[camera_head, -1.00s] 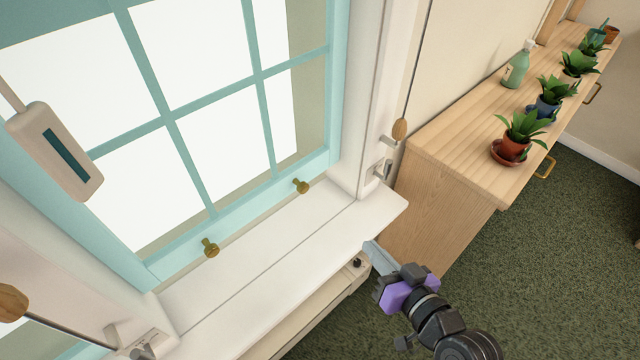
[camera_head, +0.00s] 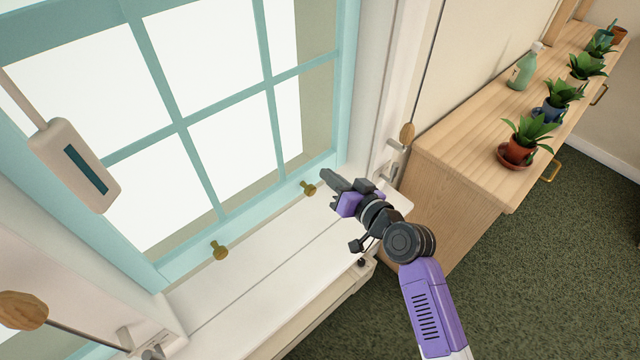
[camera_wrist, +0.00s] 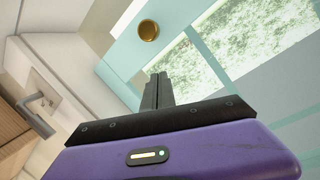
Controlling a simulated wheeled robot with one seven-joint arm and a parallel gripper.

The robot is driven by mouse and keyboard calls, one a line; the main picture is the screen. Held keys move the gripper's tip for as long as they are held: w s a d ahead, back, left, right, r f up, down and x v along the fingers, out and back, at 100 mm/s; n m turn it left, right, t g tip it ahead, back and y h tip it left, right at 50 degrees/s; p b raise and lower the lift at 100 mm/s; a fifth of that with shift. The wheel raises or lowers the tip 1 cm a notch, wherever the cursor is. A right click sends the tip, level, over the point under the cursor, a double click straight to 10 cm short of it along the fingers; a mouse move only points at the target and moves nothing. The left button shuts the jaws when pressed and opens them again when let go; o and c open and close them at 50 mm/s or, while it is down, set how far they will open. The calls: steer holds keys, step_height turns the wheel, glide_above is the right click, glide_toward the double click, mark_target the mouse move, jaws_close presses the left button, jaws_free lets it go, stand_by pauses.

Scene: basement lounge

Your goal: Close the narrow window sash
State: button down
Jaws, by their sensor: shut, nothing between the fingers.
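A teal window sash (camera_head: 190,235) with several panes fills the left half of the head view. Its bottom rail is close above the white sill; I cannot tell if a gap is left. The rail bears two brass knobs, a right one (camera_head: 308,188) and a left one (camera_head: 219,250). My gripper (camera_head: 328,178) is shut and empty, just right of the right knob over the sill. In the wrist view the shut fingers (camera_wrist: 158,90) point at the teal rail (camera_wrist: 125,65), with a brass knob (camera_wrist: 148,31) beyond them, apart from the tips.
The white sill (camera_head: 270,270) runs below the sash. A cord with a wooden pull (camera_head: 407,133) hangs by the right jamb. A grey box (camera_head: 75,165) hangs at left. A wooden cabinet (camera_head: 450,185) with potted plants and a bottle (camera_head: 524,68) stands at right.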

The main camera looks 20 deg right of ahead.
steer(key=shift+w+a+f, duration=0.2)
steer(key=shift+a+f, duration=0.15)
steer(key=shift+f, duration=0.3)
steer(key=shift+w+a+f, duration=0.2)
steer(key=shift+a+f, duration=0.2)
steer(key=shift+f, duration=0.3)
steer(key=shift+w+a+f, duration=0.2)
steer(key=shift+a+f, duration=0.15)
steer(key=shift+f, duration=0.3)
